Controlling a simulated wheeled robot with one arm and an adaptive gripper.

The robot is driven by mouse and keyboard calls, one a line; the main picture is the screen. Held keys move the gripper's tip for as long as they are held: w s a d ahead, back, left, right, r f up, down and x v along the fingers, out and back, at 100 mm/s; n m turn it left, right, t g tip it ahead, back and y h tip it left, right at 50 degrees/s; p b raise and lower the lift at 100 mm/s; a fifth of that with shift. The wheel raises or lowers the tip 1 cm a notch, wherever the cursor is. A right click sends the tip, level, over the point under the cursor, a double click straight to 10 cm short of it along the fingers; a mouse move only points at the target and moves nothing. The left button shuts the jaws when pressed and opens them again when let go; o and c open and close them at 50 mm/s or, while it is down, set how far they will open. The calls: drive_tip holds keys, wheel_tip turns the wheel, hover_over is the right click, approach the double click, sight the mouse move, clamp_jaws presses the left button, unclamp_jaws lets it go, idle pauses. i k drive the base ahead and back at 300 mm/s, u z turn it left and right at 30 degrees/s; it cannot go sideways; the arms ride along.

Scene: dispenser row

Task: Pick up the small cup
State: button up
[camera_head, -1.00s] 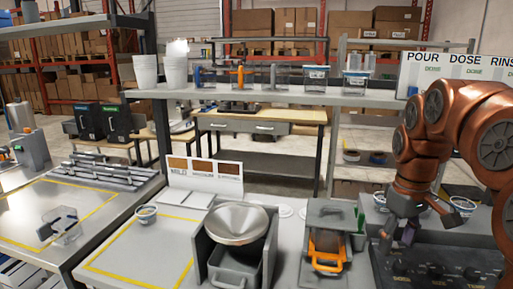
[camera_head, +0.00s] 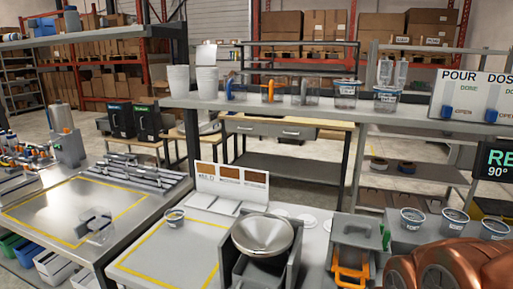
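A small clear cup with a blue rim (camera_head: 174,217) stands upright at the back of the yellow-outlined area on the middle bench. Several similar small cups with dark contents stand at the right, including one on the left (camera_head: 412,220), one in the middle (camera_head: 454,222) and one near the right edge (camera_head: 493,229). I cannot tell which one the task means. Only a copper-coloured part of my arm shows in the bottom right corner, below these cups. My gripper is out of the picture.
A metal funnel bowl (camera_head: 262,235) and a grey dispenser with an orange handle (camera_head: 352,268) stand on the bench. A clear jug (camera_head: 98,228) stands on the left bench. White stacked cups (camera_head: 207,82) stand on the shelf. The yellow-outlined area (camera_head: 165,258) is mostly clear.

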sight(411, 220)
drive_tip(key=u, duration=1.3)
drive_tip(key=k, duration=1.4)
drive_tip(key=z, duration=0.65)
drive_tip(key=i, duration=1.5)
drive_tip(key=z, duration=0.05)
